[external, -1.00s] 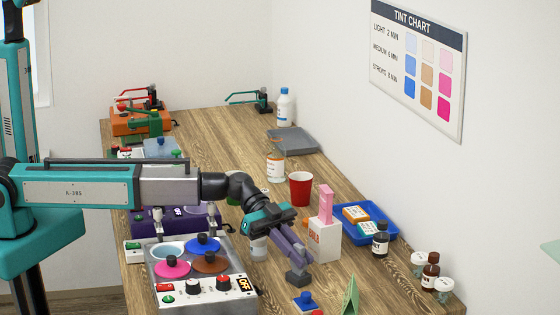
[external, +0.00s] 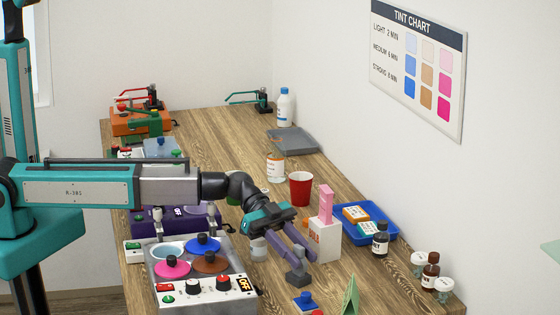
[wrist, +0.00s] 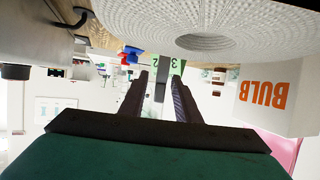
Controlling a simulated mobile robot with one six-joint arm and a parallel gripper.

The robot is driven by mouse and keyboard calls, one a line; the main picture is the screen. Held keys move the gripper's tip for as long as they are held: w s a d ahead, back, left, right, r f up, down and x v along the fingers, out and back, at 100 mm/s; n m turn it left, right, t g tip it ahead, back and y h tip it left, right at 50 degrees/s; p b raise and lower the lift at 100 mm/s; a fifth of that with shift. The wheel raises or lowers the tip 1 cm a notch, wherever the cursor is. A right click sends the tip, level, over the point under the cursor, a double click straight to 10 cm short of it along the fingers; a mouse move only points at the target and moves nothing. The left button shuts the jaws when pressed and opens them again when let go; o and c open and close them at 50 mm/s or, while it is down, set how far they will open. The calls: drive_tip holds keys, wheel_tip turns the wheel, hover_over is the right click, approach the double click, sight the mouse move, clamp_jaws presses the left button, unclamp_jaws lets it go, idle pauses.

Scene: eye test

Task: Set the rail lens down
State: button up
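A small dark grey piece with a block-like foot, which I take for the rail lens (external: 298,279), is on the bench under my fingertips. Its narrow upright part shows between the fingers in the wrist view (wrist: 160,88). No lens glass can be made out. My gripper (external: 302,258) points down at it with two purple fingers. In the wrist view my gripper (wrist: 161,84) is open, with a gap on each side of the grey upright. The foot looks to rest on the wood, upright.
The white bulb box (external: 323,240) with a pink piece stands close right of my fingers. The tint station (external: 205,290) is close left. A blue-knobbed piece (external: 305,301) and a green folded card (external: 350,296) are in front. A red cup (external: 300,188) stands behind.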

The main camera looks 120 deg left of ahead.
drive_tip(key=b+v, duration=0.2)
drive_tip(key=v, duration=1)
drive_tip(key=shift+b, duration=0.35)
drive_tip(key=shift+w, duration=0.1)
